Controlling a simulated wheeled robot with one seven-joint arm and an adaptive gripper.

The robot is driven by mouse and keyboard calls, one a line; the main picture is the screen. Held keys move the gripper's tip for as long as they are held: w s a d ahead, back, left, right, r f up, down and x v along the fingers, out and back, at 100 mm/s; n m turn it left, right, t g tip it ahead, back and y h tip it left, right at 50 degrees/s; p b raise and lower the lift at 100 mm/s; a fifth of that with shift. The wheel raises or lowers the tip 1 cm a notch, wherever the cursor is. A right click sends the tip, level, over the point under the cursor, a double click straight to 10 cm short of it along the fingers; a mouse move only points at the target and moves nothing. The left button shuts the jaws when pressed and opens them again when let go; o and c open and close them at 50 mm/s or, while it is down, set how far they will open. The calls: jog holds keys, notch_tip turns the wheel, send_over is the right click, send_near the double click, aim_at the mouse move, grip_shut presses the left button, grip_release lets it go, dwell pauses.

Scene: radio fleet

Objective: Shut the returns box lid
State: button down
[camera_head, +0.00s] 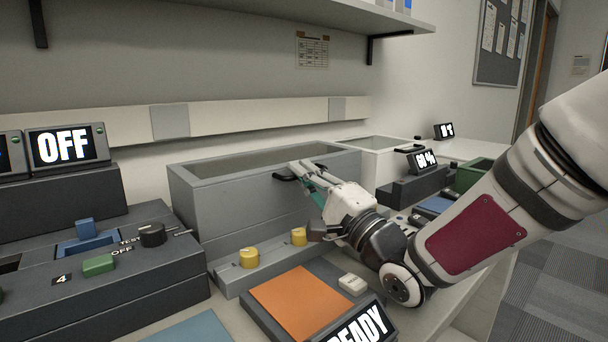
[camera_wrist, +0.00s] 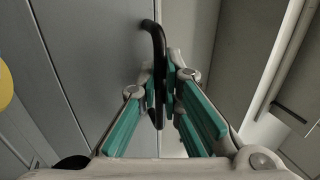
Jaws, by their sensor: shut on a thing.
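A large grey box (camera_head: 215,205) stands in the middle of the bench in the head view. Its top shows a pale rim around a dull grey-green area, and I cannot tell whether that is a panel or an opening. A black bar handle (camera_head: 284,178) is on its right part, near the top edge. My gripper (camera_head: 303,174) reaches the handle from the right. In the wrist view the black handle (camera_wrist: 154,42) runs between the teal finger pads of my gripper (camera_wrist: 163,90), which is shut on it. The fingers partly hide the handle. No label shows which part is the returns box lid.
A dark console (camera_head: 100,275) with switches and an OFF display (camera_head: 65,146) stands at left. Yellow knobs (camera_head: 250,258) and an orange pad (camera_head: 302,300) lie in front of the box. A white bin (camera_head: 378,158) and green bin (camera_head: 470,178) stand to the right. A shelf (camera_head: 290,12) hangs above.

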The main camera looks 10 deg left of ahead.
jog(key=shift+f, duration=0.35)
jog(key=c, duration=2)
grip_release()
jog(key=shift+r, duration=0.2)
notch_tip(320, 180, up, 10)
